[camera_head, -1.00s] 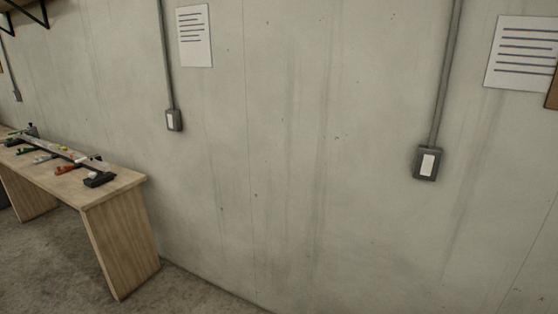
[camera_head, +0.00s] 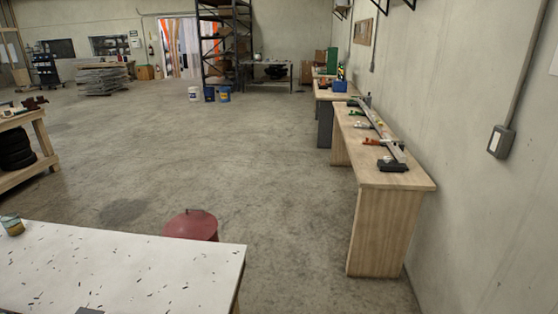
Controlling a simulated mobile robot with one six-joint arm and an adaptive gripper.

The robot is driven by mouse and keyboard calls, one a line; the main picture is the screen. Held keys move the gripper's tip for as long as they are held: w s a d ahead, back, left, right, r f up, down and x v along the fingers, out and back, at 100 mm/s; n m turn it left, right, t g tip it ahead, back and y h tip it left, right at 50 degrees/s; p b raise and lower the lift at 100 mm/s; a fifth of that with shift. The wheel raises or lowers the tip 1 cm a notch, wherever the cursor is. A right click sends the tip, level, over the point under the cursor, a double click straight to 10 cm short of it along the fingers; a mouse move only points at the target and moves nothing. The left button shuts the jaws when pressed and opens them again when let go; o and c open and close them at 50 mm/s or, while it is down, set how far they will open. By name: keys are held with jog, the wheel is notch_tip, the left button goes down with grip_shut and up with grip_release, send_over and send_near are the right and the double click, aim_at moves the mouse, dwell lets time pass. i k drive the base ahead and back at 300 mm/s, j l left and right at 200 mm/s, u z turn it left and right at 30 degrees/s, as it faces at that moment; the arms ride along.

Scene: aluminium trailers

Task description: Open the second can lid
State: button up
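A red can with a closed, slightly domed lid and a small dark handle (camera_head: 191,225) stands on the floor just behind the white speckled table. Its lower part is hidden by the table. Only this one red lidded can shows, so I cannot tell whether it is the second can. A small can or jar (camera_head: 12,225) with a teal top and brownish side stands on the table at the left edge. My gripper is not in view.
The white speckled table (camera_head: 140,262) fills the lower left. A wooden workbench (camera_head: 398,178) with clamps runs along the right wall. A wooden rack (camera_head: 35,150) with tyres stands left. Buckets (camera_head: 223,95) and shelving are far back. The middle floor is clear.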

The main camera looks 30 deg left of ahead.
aim_at(197, 224)
jog(key=i+j+u, duration=0.2)
jog(key=i+u, duration=0.25)
jog(key=i, duration=0.55)
jog(key=i+l+u, duration=0.15)
jog(key=i+u, duration=0.35)
jog(key=i, duration=0.45)
jog(key=i+j+u, duration=0.2)
jog(key=i+u, duration=0.55)
jog(key=i, duration=0.25)
jog(key=i+l+u, duration=0.1)
jog(key=i+u, duration=0.3)
jog(key=i, duration=0.1)
